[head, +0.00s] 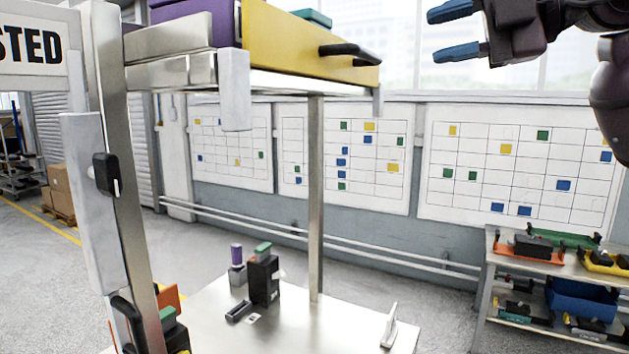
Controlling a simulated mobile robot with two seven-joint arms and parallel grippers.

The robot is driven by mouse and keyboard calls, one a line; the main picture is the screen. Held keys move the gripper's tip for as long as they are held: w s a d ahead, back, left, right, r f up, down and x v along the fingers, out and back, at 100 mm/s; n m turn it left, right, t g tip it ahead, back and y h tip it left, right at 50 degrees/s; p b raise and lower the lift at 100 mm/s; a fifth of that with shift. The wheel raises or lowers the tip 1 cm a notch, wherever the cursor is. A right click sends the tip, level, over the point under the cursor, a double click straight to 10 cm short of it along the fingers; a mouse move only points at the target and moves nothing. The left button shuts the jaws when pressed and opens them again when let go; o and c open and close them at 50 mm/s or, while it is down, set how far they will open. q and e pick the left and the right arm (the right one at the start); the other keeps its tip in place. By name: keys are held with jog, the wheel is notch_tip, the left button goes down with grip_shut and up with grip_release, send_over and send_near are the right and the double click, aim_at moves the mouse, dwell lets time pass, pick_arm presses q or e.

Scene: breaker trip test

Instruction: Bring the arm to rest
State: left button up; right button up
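My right gripper (437,34) is at the top right, high above the table. Its two blue-tipped fingers point left and stand apart, with nothing between them. My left gripper is not in view. A black breaker-like block (263,281) with a pale lever on its right side stands upright on the metal table (310,335), far below and left of my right gripper. A smaller dark piece (239,311) lies in front of it. A grey block with a purple cylinder (236,255) stands behind it.
A metal frame with a post (316,200) rises from the table. A yellow box (300,42) with a black handle sits on top. A sign reading "STED" (32,45) is cut off at the left. A shelf (490,270) with coloured trays stands at right. Open air surrounds my gripper's fingers.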

jog(key=w+a+f+m+g+y, duration=0.1)
jog(key=w+f+y, duration=0.25)
jog(key=f, duration=0.65)
jog(key=w+f+g+y, duration=0.2)
jog(key=f+y, duration=0.2)
jog(key=f, duration=0.6)
jog(key=d+f+m+t+h, duration=0.3)
jog(key=f+m+t+h, duration=0.35)
jog(key=f, duration=0.55)
jog(key=d+f+m+t+h, duration=0.3)
jog(key=f+m+t, duration=0.5)
jog(key=f+m, duration=0.3)
jog(key=s+d+f+m+g+h, duration=0.15)
jog(key=s+f+m+h, duration=0.3)
jog(key=f, duration=0.55)
jog(key=s+d+f+m+g+h, duration=0.1)
jog(key=s+d+f+m+h, duration=0.3)
jog(key=f, duration=0.7)
jog(key=s+a+f+g+h, duration=0.1)
jog(key=s+f+g, duration=0.1)
jog(key=s+f, duration=0.4)
jog(key=s+a+f+m+g+h, duration=0.1)
jog(key=s+f+g+h, duration=0.1)
jog(key=s+f, duration=0.4)
jog(key=shift+s+a+f+g, duration=0.4)
jog(key=shift+s+g, duration=0.4)
jog(key=shift+s, duration=0.4)
